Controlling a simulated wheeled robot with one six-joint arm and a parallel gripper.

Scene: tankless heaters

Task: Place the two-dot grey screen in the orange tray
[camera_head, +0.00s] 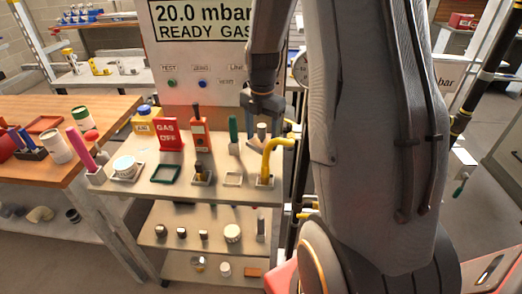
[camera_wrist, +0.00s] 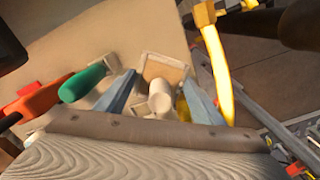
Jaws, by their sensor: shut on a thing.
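My gripper (camera_head: 262,122) is over the right end of the cart's top. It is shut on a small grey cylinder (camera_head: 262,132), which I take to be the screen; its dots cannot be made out. In the wrist view the pale cylinder (camera_wrist: 160,98) sits between the bluish fingers of my gripper (camera_wrist: 160,92), above the cart top. An orange-red tray (camera_head: 45,124) lies on the wooden bench at the left, far from my gripper.
The cart top (camera_head: 218,165) holds a green tray (camera_head: 165,174), a cream tray (camera_head: 233,180), a yellow bent pipe (camera_head: 279,147), a red "GAS OFF" sign (camera_head: 168,134) and a green-handled tool (camera_head: 233,130). The wooden bench (camera_head: 95,105) has bare room around its middle.

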